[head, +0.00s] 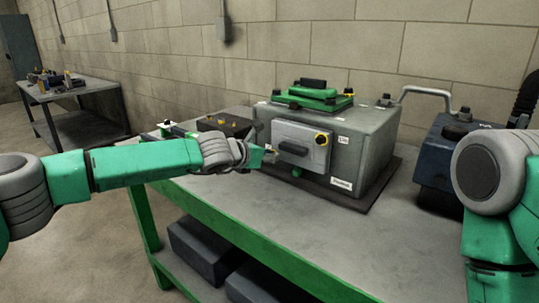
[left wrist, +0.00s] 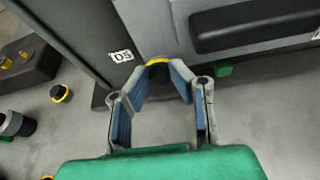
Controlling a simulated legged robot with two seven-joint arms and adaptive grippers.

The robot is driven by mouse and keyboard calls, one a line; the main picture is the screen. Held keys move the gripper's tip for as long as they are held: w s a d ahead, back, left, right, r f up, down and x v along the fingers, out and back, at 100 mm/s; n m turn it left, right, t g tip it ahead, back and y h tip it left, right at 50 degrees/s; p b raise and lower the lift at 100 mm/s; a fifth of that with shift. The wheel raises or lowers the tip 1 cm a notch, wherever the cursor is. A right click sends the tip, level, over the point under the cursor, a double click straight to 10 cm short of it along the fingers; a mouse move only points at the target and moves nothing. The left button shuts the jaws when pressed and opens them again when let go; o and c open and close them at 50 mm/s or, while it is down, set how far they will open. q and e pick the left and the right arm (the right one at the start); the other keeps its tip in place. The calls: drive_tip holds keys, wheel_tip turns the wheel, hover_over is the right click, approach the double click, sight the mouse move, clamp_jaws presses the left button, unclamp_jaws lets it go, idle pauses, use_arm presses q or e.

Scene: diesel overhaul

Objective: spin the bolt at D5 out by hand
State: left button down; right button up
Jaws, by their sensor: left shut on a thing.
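The grey engine block (head: 372,150) stands on the bench with a light grey cover plate (head: 297,135) and black handle on its front. In the left wrist view, the label D5 (left wrist: 122,56) is on the block beside a dark bolt with a yellow ring (left wrist: 158,62). My left gripper (head: 266,153) is at the lower left corner of the plate. In the left wrist view, its fingers (left wrist: 160,84) are closed around the bolt's dark head. The bolt's shank is hidden. My right arm shows at the right edge, but its gripper is out of view.
Another yellow-ringed bolt (head: 322,139) is at the plate's upper right. A loose yellow-ringed bolt (left wrist: 61,93) is on the bench, left of my fingers. A dark tray (head: 228,124) is left of the block. A dark blue unit (head: 438,165) stands to the right. The front bench top is clear.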

use_arm(q)
drive_tip(key=shift+w+a+r+n+g+h+p, duration=0.15)
drive_tip(key=shift+n+g+h+p, duration=0.35)
drive_tip(key=shift+p, duration=1.7)
drive_tip(key=shift+s+a+r+n+g+h+p, duration=0.15)
drive_tip(key=shift+n+p, duration=0.65)
drive_tip(key=shift+p, duration=1.35)
drive_tip(key=shift+w+f+h+p, duration=0.1)
drive_tip(key=shift+f+h+p, duration=0.05)
drive_tip(key=shift+h+p, duration=0.15)
drive_tip(key=shift+f+n, duration=0.2)
drive_tip(key=shift+n, duration=0.3)
drive_tip(key=shift+f+n+h, duration=0.15)
drive_tip(key=shift+n+h, duration=0.1)
drive_tip(key=shift+n, duration=0.15)
drive_tip(key=shift+g, duration=0.25)
drive_tip(key=c, duration=1.5)
unclamp_jaws()
drive_tip(key=shift+o, duration=0.2)
drive_tip(key=shift+a, duration=0.15)
